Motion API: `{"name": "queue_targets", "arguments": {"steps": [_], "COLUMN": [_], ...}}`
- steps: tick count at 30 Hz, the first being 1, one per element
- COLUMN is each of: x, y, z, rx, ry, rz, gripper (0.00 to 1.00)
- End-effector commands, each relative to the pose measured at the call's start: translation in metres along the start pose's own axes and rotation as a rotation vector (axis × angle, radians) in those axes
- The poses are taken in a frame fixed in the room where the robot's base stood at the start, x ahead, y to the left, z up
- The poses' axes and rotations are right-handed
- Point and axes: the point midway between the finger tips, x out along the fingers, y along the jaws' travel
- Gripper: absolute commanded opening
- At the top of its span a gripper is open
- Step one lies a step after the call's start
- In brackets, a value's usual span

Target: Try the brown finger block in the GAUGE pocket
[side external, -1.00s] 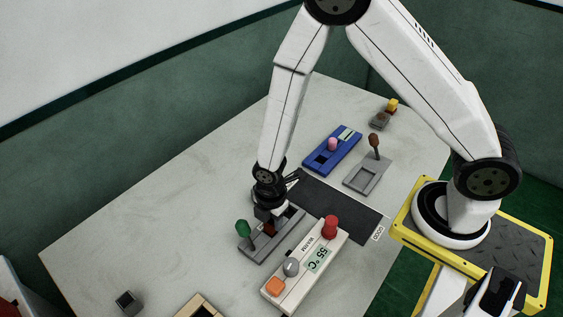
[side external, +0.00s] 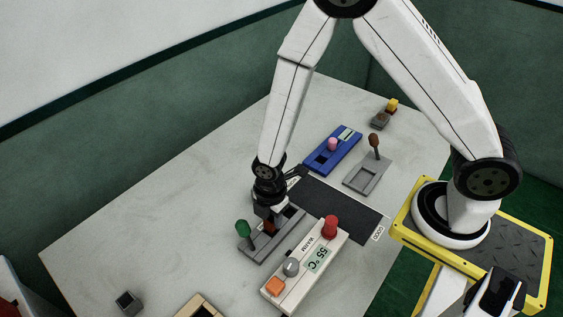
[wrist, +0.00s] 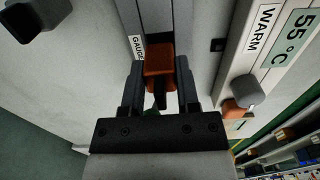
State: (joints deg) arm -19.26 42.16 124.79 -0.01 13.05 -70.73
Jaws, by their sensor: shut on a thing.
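The brown finger block (wrist: 158,60) is between the two fingers of my gripper (wrist: 160,82), which is shut on it. In the side view the block (side external: 269,227) shows as a small red-brown patch beneath my gripper (side external: 269,218), over the grey gauge fixture (side external: 289,227). The fixture carries a green-knobbed lever (side external: 243,230) at its left end. In the wrist view the GAUGE label (wrist: 137,48) is just left of the block. The fingers and block hide the pocket, and I cannot tell whether the block is inside it or just above.
A white control box (side external: 301,268) reading WARM 55 °C stands close right of the fixture. A dark mat (side external: 338,208), a blue fixture (side external: 321,160) and a grey fixture with a brown lever (side external: 362,182) lie behind. The table's left side is mostly clear.

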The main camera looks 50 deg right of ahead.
Motion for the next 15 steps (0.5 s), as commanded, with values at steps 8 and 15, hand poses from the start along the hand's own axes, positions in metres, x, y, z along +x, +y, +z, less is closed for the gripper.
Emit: {"name": "queue_targets", "arguments": {"steps": [8,15], "x": [-0.012,-0.022], "y": [0.000,0.000], "z": [0.000,0.000], "rx": [0.000,0.000], "ry": [0.000,0.001], "rz": [0.001,0.002], "gripper": [0.00,0.00]}}
